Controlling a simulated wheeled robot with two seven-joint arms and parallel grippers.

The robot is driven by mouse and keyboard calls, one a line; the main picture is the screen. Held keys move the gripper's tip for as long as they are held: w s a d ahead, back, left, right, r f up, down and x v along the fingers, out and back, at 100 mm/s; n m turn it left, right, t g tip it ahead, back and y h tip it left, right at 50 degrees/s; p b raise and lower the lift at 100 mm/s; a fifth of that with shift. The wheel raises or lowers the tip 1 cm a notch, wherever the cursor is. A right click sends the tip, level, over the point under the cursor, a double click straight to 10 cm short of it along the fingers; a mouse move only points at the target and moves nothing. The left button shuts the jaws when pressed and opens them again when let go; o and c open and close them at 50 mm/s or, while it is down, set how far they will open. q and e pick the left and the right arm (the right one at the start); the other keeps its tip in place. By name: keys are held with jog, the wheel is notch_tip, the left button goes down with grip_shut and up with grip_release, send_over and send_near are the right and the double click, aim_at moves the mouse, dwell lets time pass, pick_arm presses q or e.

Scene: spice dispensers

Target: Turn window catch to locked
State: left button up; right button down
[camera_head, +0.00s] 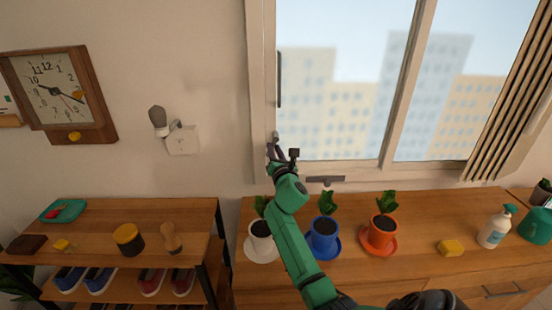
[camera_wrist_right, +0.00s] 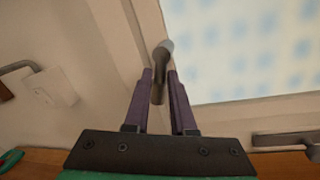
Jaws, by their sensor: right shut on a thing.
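The window catch (camera_wrist_right: 166,47) is a small grey lever on the left side of the pale window frame. Its rounded end points up and a little to the right in the right wrist view. In the head view, only its top shows (camera_head: 275,134) above my gripper. My right gripper (camera_head: 273,149) is at the lower left corner of the window. In the right wrist view, its two dark fingers (camera_wrist_right: 159,77) are shut on the lever, one on each side. The fingers hide part of the lever's lower end and mount. My left gripper is out of view.
A dark upright handle (camera_head: 279,79) is on the window's left edge. A grey bar handle (camera_head: 325,180) is on the lower frame. Plants in white (camera_head: 260,238), blue (camera_head: 323,237) and orange (camera_head: 380,232) pots stand on the wooden counter below my arm. A curtain (camera_head: 511,100) hangs at right.

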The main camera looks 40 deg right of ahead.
jog(key=m+b, duration=0.2)
jog(key=shift+w+a+m, duration=0.15)
jog(key=shift+a+m, duration=0.1)
jog(key=shift+m, duration=0.15)
jog(key=shift+r, duration=0.1)
jog(key=c, duration=0.8)
grip_release()
jog(key=shift+o, duration=0.2)
